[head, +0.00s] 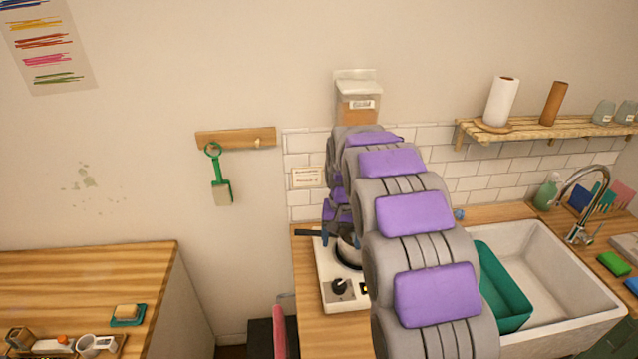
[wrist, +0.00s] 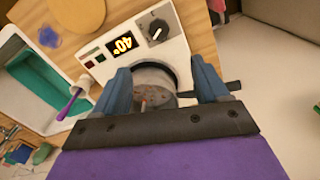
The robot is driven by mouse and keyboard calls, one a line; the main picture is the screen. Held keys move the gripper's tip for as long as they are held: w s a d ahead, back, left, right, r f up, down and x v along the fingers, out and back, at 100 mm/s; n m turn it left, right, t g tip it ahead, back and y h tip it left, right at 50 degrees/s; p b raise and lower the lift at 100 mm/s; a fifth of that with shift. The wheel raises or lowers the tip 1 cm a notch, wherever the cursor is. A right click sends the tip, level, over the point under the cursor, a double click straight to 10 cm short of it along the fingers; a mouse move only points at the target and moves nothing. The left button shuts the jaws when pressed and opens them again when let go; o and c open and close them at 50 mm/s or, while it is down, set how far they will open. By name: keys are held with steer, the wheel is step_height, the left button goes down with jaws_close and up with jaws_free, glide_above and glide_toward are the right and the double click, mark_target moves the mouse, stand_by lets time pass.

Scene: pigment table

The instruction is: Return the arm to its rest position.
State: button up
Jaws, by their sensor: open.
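My arm (head: 415,215), grey with purple pads, reaches from the bottom of the head view to the hot plate (head: 337,290) on the right counter. My gripper (wrist: 160,68) shows in the wrist view with its two blue fingers spread and nothing gripped. Between and beyond the fingers is a small pot (wrist: 153,88) with reddish-brown bits inside and a dark handle. The pot stands on the hot plate, whose display (wrist: 122,44) reads 40°. In the head view the arm hides much of the pot and gripper.
A sink (head: 560,285) with a teal basin (head: 503,290) lies right of the arm. A wall shelf (head: 560,128) and a labelled dispenser (head: 358,100) are behind. A separate wooden counter (head: 80,275) stands at left, with a gap between the counters.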

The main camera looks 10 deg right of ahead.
steer(key=s+r+n+g+b, duration=0.1)
steer(key=s+n+b, duration=0.2)
steer(key=s, duration=3.9)
steer(key=shift+s+g, duration=0.2)
steer(key=shift+g, duration=0.2)
